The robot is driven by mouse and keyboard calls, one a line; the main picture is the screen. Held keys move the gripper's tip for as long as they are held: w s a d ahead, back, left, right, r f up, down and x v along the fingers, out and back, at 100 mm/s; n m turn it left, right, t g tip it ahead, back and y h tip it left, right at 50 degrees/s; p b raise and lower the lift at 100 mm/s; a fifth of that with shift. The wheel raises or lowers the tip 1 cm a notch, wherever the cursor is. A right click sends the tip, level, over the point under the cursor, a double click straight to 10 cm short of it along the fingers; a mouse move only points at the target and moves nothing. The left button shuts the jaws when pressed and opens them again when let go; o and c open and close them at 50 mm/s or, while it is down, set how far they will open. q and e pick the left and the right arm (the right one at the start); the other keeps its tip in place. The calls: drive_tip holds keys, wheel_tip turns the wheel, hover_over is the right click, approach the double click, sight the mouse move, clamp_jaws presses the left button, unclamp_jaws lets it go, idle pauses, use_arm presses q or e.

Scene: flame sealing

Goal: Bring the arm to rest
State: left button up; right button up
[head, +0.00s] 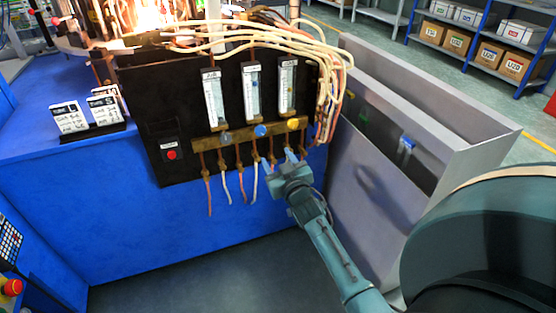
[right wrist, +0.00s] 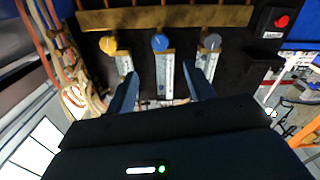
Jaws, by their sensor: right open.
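My right gripper (head: 278,157) is open and empty in front of the lower edge of the black gas panel (head: 185,105). It is just below a brass bar (head: 243,133) that carries a grey knob (head: 225,136), a blue knob (head: 260,130) and a yellow knob (head: 294,123). In the right wrist view, the spread fingers of the right gripper (right wrist: 163,76) point toward the panel, with the blue knob (right wrist: 159,42) between their directions. The yellow knob (right wrist: 108,43) and grey knob (right wrist: 211,41) are to either side. My left gripper is out of view.
Three flow meters (head: 253,90) stand above the knobs. A red button (head: 171,155) is at the panel's lower left. Pale hoses (head: 335,75) hang at the panel's right, beside a grey metal bin (head: 375,165). A flame burns at top left. Floor (head: 215,285) in front is clear.

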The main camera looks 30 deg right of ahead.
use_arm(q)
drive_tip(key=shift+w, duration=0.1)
use_arm(e)
drive_tip(key=shift+w, duration=0.1)
drive_tip(key=s+a+f+n+g+y, duration=0.1)
drive_tip(key=s+a+f+n+y, duration=0.15)
drive_tip(key=s+a, duration=0.6)
use_arm(q)
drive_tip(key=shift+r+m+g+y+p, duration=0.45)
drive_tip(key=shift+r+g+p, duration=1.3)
drive_tip(key=shift+p, duration=6.15)
use_arm(e)
drive_tip(key=s+a+r+g+y, duration=0.2)
drive_tip(key=s+a, duration=0.4)
drive_tip(key=s, duration=0.3)
drive_tip(key=s+a+r+g+y, duration=0.2)
drive_tip(key=s+a+r+g, duration=0.2)
drive_tip(key=s+a, duration=0.3)
drive_tip(key=shift+s+r+n+y, duration=0.15)
drive_tip(key=shift+s+n+y, duration=0.2)
drive_tip(key=shift+s, duration=0.7)
